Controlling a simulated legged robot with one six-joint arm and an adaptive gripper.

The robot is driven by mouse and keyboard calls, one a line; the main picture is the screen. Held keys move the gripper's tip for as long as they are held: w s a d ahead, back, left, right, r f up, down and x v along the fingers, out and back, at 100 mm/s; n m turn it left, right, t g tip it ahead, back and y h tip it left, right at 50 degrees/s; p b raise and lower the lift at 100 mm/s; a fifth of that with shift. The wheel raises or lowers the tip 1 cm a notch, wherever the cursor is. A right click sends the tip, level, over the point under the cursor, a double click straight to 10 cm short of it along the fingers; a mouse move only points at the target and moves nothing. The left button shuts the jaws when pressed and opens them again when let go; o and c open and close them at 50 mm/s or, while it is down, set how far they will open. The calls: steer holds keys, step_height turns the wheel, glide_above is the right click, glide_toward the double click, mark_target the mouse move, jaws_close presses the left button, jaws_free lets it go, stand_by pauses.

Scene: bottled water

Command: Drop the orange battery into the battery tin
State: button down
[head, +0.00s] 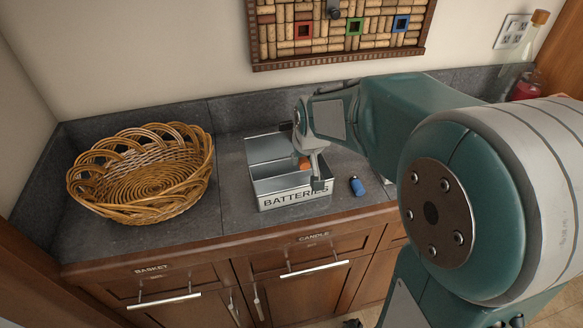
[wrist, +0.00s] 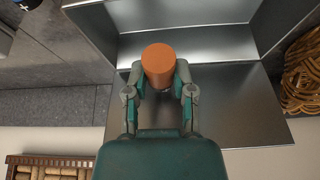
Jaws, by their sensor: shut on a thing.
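The orange battery (wrist: 158,65) is held between the fingers of my gripper (wrist: 158,88) in the wrist view. In the head view a bit of the orange battery (head: 304,163) shows beside my gripper (head: 318,178). The battery tin (head: 290,195) is a grey metal box marked "BATTERIES" with a divider across it. My gripper is over the tin's right part, with the battery above the tin's inside. In the wrist view the tin's metal floor (wrist: 215,45) shows behind the battery. The exact height of the battery over the floor is hard to tell.
A blue battery (head: 357,186) stands on the dark counter just right of the tin. A wicker basket (head: 146,172) sits at the left. A cork board (head: 340,30) hangs on the wall behind, and a bottle (head: 522,60) stands at the back right.

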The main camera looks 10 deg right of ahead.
steer(key=shift+a+f, duration=0.15)
steer(key=shift+f, duration=0.4)
steer(key=shift+a+f, duration=0.5)
steer(key=shift+a, duration=0.35)
steer(key=shift+d, duration=0.2)
steer(key=c, duration=0.6)
jaws_free()
steer(key=shift+d, duration=0.2)
steer(key=shift+c, duration=0.2)
steer(key=shift+o, duration=1.3)
steer(key=shift+d, duration=0.25)
steer(key=shift+a, duration=0.35)
steer(key=shift+s+a+r, duration=0.1)
steer(key=shift+r, duration=0.15)
steer(key=v, duration=1.1)
steer(key=shift+r, duration=0.2)
steer(key=shift+s+d, duration=0.1)
steer(key=shift+d, duration=0.1)
